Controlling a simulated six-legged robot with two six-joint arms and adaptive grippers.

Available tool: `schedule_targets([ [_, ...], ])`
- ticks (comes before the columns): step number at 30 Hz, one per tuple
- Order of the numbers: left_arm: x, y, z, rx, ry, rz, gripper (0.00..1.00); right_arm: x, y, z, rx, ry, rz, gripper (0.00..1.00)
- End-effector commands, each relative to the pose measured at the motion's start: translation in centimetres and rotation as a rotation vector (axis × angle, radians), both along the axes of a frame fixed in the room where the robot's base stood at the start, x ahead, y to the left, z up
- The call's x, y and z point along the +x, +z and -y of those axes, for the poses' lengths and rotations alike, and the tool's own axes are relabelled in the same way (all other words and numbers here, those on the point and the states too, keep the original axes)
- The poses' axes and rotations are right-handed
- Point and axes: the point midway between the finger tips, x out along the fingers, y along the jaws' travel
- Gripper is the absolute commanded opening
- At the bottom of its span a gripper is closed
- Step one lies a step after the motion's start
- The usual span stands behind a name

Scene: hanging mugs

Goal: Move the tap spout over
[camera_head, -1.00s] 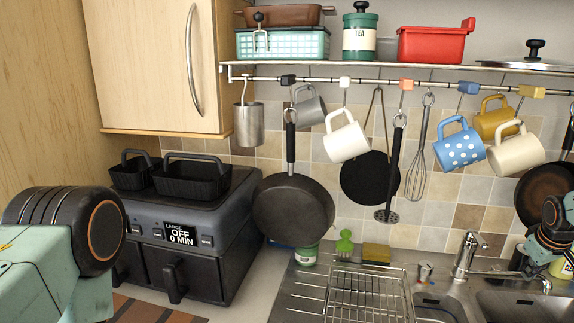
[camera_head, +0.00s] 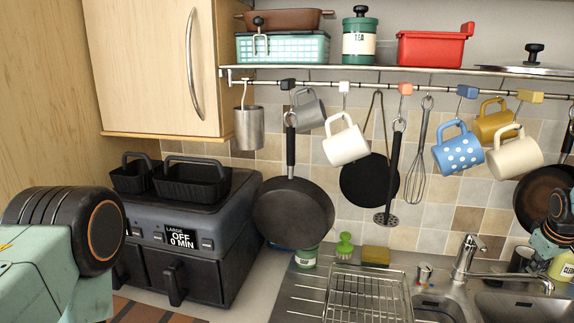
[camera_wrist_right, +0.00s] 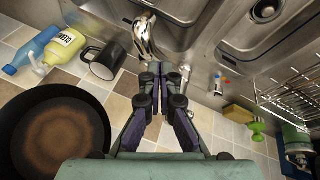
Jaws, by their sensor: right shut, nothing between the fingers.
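The chrome tap (camera_head: 466,257) stands behind the sink at the right in the head view. Its spout (camera_head: 520,277) reaches right over the basin edge. My right gripper (camera_head: 543,245) is at the right edge, above and behind the spout, partly cut off. In the right wrist view its fingers (camera_wrist_right: 163,76) are shut with nothing between them, close to the tap (camera_wrist_right: 148,38). I cannot tell whether they touch it. In the head view an arm link of mine shows at the lower left, but no left gripper fingers show.
A dark mug (camera_wrist_right: 104,60), a yellow bottle (camera_wrist_right: 64,46) and a black pan (camera_wrist_right: 50,128) are near the right gripper. A wire dish rack (camera_head: 368,295) stands left of the tap. Mugs, including a blue dotted one (camera_head: 458,152), hang above.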

Motion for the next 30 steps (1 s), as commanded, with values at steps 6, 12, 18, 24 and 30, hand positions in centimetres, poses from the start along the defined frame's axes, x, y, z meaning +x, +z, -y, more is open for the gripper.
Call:
schedule_targets([
  [6, 0.0, 1.8, 0.0, 0.0, 0.0, 0.0, 0.0, 0.0, 1.9, 0.0, 0.0, 0.0, 0.0, 0.0],
  [12, 0.0, 1.8, 0.0, 0.0, 0.0, 0.0, 0.0, 0.0, 3.0, 0.0, 0.0, -0.001, 0.001, 0.0],
  [18, 0.0, 1.9, 0.0, 0.0, 0.0, 0.0, 0.0, 0.0, 3.8, 0.0, 0.001, 0.0, 0.0, 0.0],
  [24, 0.0, 1.8, 0.0, 0.0, 0.0, 0.0, 0.0, 0.0, 3.8, 0.0, 0.0, 0.0, -0.001, 0.0],
  [30, 0.0, 1.8, 0.0, 0.0, 0.0, 0.0, 0.0, -0.1, 3.8, 0.0, 0.0, 0.0, -0.001, 0.0],
])
